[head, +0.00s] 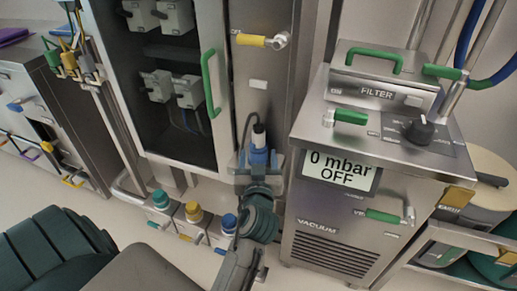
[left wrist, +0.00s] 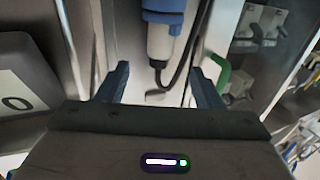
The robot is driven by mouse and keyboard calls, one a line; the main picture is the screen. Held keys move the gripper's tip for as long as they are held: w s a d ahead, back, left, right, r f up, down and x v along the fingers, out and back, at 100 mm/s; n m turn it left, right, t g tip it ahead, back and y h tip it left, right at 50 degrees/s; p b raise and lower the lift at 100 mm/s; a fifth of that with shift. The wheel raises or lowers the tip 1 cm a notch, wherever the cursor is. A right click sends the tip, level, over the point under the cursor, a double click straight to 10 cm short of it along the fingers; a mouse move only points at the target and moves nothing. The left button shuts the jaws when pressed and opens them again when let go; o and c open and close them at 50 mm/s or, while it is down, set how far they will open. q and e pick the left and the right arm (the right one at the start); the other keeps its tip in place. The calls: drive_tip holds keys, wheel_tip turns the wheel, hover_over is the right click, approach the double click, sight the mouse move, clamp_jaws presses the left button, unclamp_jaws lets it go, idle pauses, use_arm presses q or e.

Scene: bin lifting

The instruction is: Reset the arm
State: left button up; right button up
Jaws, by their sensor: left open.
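My left gripper (head: 259,162) is in the middle of the head view, in front of the gap between the steel cabinet and the vacuum unit. Its two blue-grey fingers are spread apart, and they also show in the left wrist view (left wrist: 160,88). A blue and white device with a black cable (head: 259,142) stands just beyond the fingers. In the left wrist view the device (left wrist: 160,40) shows between and past the fingertips. I see no finger closed on it, and whether any finger touches it I cannot tell. My right gripper is not in view.
The vacuum unit (head: 322,222), its display reading 0 mbar OFF, stands right of my arm. The cabinet (head: 265,85) with a green-handled glass door (head: 210,82) stands behind. Several small capped containers (head: 193,213) stand low to the left.

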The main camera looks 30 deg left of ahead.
use_arm(q)
drive_tip(key=shift+s+d, duration=0.25)
drive_tip(key=shift+s, duration=0.15)
